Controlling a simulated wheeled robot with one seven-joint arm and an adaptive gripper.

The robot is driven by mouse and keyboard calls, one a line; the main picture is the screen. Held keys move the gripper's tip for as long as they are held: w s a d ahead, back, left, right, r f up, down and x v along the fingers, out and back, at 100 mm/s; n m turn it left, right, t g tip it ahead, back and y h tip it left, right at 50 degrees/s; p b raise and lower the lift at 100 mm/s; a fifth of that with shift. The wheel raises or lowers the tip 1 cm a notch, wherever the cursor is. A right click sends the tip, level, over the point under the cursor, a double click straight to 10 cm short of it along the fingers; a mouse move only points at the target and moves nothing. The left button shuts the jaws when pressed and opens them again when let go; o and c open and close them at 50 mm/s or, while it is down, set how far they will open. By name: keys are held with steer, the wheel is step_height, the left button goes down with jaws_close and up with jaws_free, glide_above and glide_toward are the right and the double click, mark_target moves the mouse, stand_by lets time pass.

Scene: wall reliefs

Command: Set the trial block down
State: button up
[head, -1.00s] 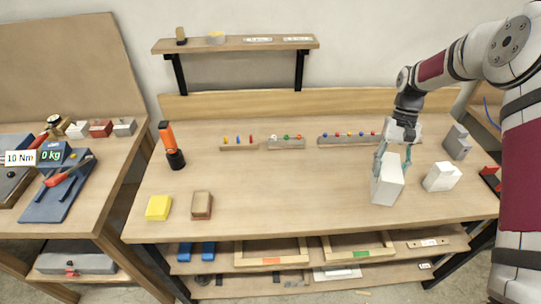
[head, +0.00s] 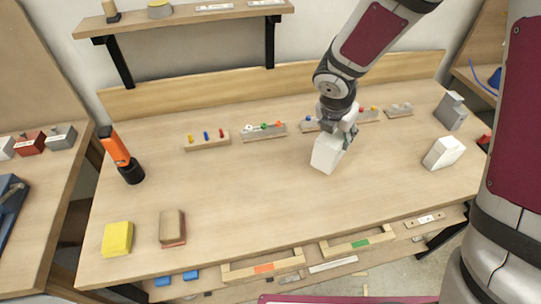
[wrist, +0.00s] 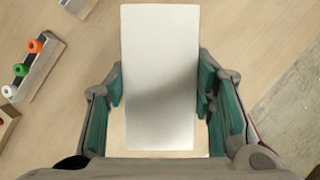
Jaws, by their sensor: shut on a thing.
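The white trial block (head: 327,153) is in my gripper (head: 338,128) above the middle-right of the bench, in front of the row of rails. In the wrist view the block (wrist: 160,75) is a pale upright-edged rectangle between the two green-padded fingers (wrist: 160,105), which are shut on its sides. It looks slightly tilted in the head view. I cannot tell whether its lower end touches the bench top (head: 250,205). My wrist hides part of the rails behind it.
Rails with coloured pegs (head: 207,138) (head: 264,132) line the back. At the right are another white block (head: 443,152) and a grey angled block (head: 450,110). An orange-black tool (head: 120,155), yellow block (head: 117,239) and brown block (head: 172,228) are left. The front middle is clear.

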mark_target(316, 153)
steer(key=s+a+n+y, duration=0.1)
steer(key=n, duration=0.1)
steer(key=s+a+n+y+b, duration=0.1)
steer(key=n, duration=0.2)
steer(key=s+a+n+y, duration=0.1)
steer(key=s+n, duration=0.1)
steer(key=n, duration=0.1)
steer(key=shift+a+f+t, duration=0.4)
steer(key=shift+s+a+n+y+b, duration=0.3)
steer(key=shift+s+a+n+y, duration=0.15)
steer(key=shift+n, duration=0.55)
steer(key=shift+w+a+f+b, duration=0.4)
steer(key=shift+w+a+f, duration=0.45)
steer(key=shift+w+a, duration=1.05)
steer(key=shift+w+a+f+b, duration=0.4)
steer(key=shift+w+a+f, duration=0.45)
steer(key=shift+w+a, duration=1)
steer(key=shift+w+a+f+b, duration=0.4)
steer(key=shift+w+a+f, duration=0.65)
steer(key=shift+a, duration=1.45)
steer(key=shift+w+r, duration=0.1)
steer(key=shift+w, duration=0.05)
steer(key=o, duration=1.5)
steer(key=shift+c, duration=0.2)
